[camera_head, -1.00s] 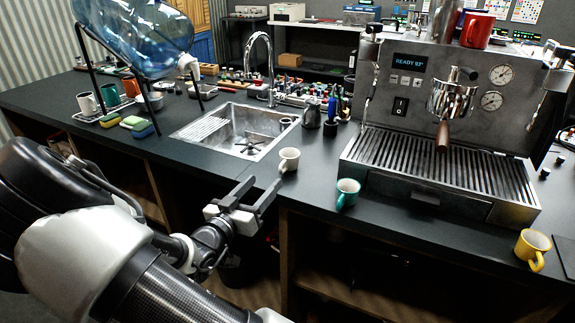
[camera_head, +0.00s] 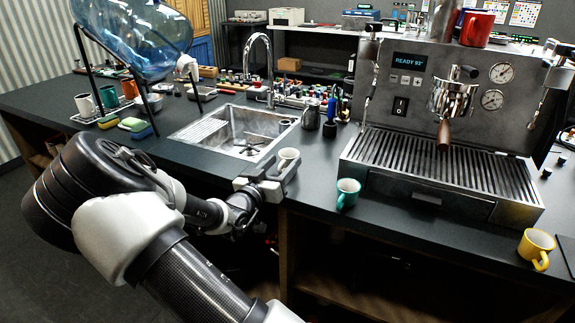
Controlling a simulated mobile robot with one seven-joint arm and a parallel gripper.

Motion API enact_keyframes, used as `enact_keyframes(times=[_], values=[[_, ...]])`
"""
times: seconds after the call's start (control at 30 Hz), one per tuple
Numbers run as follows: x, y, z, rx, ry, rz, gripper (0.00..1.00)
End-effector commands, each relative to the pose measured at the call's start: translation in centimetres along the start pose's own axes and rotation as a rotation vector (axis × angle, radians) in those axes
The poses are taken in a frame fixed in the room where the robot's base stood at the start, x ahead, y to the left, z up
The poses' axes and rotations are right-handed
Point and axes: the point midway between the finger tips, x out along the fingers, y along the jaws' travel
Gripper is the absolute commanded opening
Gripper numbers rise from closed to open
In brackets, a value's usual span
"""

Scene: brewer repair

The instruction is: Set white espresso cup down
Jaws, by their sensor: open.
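The white espresso cup (camera_head: 288,156) stands upright on the dark counter, just right of the sink's front right corner. My gripper (camera_head: 280,168) is at the counter's front edge, its fingers reaching toward the cup from the lower left. The fingers are open and hide the cup's lower part. The cup appears to be between or just beyond the fingertips; I cannot tell whether they touch it.
A teal cup (camera_head: 347,192) stands close to the right, before the espresso machine (camera_head: 440,130). A yellow cup (camera_head: 536,248) is at the far right. Sponges (camera_head: 130,124) lie left.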

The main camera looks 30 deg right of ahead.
Motion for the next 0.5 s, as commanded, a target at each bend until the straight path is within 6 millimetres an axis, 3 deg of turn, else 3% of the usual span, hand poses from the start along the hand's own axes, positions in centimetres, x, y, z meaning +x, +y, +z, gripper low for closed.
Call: enact_keyframes(times=[0.13,0.4,0.5], values=[[-0.06,-0.04,-0.02,0.0,0.0,-0.001,0.51],[-0.09,-0.05,0.0,0.0,-0.001,-0.001,0.06],[-0.09,-0.04,-0.02,0.0,0.0,-0.001,0.01]])
